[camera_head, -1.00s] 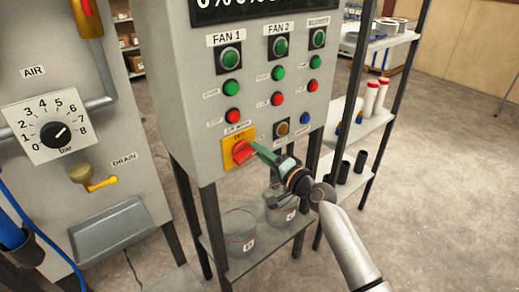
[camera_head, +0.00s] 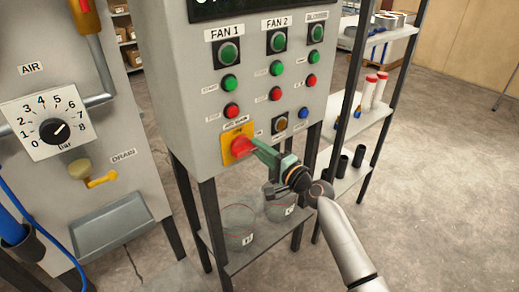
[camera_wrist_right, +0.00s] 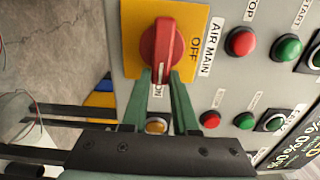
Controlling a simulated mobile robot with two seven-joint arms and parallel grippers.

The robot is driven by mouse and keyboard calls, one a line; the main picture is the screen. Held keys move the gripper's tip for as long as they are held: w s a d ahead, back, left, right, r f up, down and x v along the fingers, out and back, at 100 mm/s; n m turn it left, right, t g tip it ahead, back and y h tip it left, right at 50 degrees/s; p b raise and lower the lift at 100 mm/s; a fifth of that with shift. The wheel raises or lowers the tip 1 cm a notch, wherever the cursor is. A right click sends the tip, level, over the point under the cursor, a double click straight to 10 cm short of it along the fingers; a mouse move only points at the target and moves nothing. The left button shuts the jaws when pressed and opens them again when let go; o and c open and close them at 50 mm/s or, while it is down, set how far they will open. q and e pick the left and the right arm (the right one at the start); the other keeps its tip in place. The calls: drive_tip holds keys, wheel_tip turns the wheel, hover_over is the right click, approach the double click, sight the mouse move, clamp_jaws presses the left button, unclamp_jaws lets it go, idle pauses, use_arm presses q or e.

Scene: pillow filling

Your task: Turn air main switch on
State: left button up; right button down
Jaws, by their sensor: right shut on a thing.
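The red air main switch (camera_head: 241,147) sits on a yellow plate (camera_head: 228,159) at the lower left of the control panel's front. In the right wrist view, the switch (camera_wrist_right: 163,52) has its white mark at the end by the ON label, and the OFF label is at the plate's right side. My right gripper (camera_head: 257,150) has green fingers reaching in from the right. In the right wrist view, its two fingers (camera_wrist_right: 160,78) are around the marked end of the switch, one on each side. My left gripper is not in view.
Green and red buttons (camera_head: 232,111) for the fans are above the switch, with an amber button (camera_head: 280,124) and a blue button (camera_head: 303,113) to its right. Glass beakers (camera_head: 239,226) stand on the shelf below. The AIR gauge dial (camera_head: 50,128) is at the left.

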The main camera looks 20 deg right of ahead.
drive_tip(key=c, duration=0.7)
unclamp_jaws()
drive_tip(key=b+v, duration=0.1)
drive_tip(key=v, duration=1.1)
drive_tip(key=shift+s+d, duration=0.1)
drive_tip(key=shift+s, duration=0.15)
